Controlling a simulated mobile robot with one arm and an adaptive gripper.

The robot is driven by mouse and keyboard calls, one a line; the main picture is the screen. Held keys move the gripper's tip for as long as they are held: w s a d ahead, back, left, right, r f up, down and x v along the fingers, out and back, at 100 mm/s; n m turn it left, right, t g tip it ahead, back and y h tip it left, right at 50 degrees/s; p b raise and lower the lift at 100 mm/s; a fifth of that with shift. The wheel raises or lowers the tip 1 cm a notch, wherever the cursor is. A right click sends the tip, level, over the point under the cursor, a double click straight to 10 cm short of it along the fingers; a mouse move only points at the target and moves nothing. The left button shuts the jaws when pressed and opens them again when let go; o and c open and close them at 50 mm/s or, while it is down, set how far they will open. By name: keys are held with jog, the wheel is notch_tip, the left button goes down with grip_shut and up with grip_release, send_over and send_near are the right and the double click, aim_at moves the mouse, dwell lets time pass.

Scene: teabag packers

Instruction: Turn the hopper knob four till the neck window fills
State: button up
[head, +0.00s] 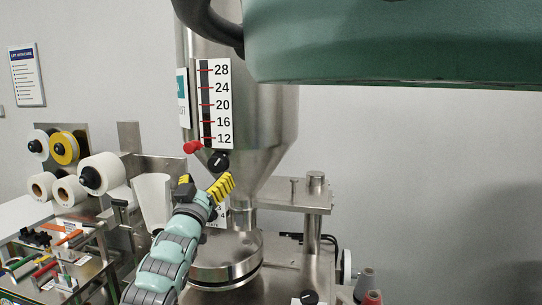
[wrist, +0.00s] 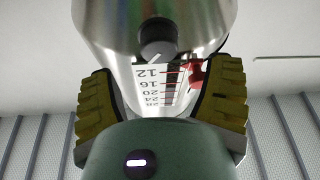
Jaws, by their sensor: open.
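The steel hopper (head: 275,118) stands in the middle of the head view, with a numbered scale and dark strip (head: 207,100) on its front. A black round knob (head: 218,161) sits just below the scale and also shows in the wrist view (wrist: 157,38). A red handle or pointer (head: 193,147) is left of it. My gripper (head: 205,184) is open, just below the black knob, its yellow-black fingers apart with nothing between them. In the wrist view the knob is beyond the fingertips, not touched. A small plate with numbers, including 4 (head: 222,212), is partly hidden by my gripper; I cannot make out the neck window.
A steel round pan (head: 226,262) stands under the hopper. White and yellow rolls (head: 66,147) and small machine parts crowd the left. A steel post and shelf (head: 290,190) stand right of the hopper neck. Thread spools (head: 372,297) are at the lower right.

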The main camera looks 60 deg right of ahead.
aim_at(215, 166)
jog(key=shift+p+x, duration=1.65)
jog(key=shift+x, duration=0.9)
jog(key=shift+d+r+p, duration=0.25)
jog(key=shift+d+p, duration=0.1)
jog(key=shift+d, duration=0.15)
jog(key=shift+c, duration=0.3)
jog(key=shift+w+a, duration=0.1)
jog(key=c, duration=1.1)
jog(key=shift+f+m+b, duration=0.15)
jog(key=shift+m+b, duration=0.15)
jog(key=shift+b, duration=0.05)
